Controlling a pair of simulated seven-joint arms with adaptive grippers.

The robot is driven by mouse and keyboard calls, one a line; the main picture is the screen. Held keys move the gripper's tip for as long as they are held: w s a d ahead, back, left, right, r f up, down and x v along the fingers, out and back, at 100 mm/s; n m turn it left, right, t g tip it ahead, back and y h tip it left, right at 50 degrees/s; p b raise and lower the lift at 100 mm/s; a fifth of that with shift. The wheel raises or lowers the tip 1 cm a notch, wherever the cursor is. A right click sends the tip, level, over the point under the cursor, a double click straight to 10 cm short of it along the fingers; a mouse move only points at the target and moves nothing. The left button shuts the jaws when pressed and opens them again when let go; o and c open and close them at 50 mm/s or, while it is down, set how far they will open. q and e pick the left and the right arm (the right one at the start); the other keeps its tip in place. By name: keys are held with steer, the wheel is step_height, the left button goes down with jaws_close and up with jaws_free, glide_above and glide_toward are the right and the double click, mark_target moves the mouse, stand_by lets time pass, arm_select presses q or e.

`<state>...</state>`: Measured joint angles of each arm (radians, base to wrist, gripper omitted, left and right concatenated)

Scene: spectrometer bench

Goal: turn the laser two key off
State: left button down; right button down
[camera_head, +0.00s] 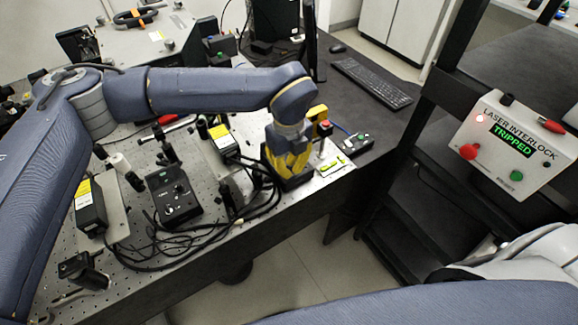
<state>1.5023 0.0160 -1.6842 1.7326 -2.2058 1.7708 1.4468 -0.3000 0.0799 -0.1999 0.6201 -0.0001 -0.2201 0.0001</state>
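My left gripper (290,165), yellow and dark, points down at the right end of the perforated optical table. Its fingertips are hidden or too small to tell whether they are open or shut. A black control box (172,197) with knobs stands left of the gripper. I cannot tell which box belongs to laser two, and no key is clear enough to make out. My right arm crosses the bottom right; its gripper is out of view.
A laser interlock panel (515,140) at the right reads TRIPPED, with a red light lit. Black cables (185,245) loop along the table's front edge. A yellow-labelled module (224,142) stands left of the gripper. A keyboard (372,82) lies on the dark desk behind.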

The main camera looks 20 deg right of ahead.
mark_target(289, 168)
stand_by(0.3)
arm_select(q)
steer(key=c, duration=1.6)
jaws_free()
steer(key=shift+r, duration=0.1)
step_height(289, 168, up, 12)
steer(key=shift+f, duration=0.1)
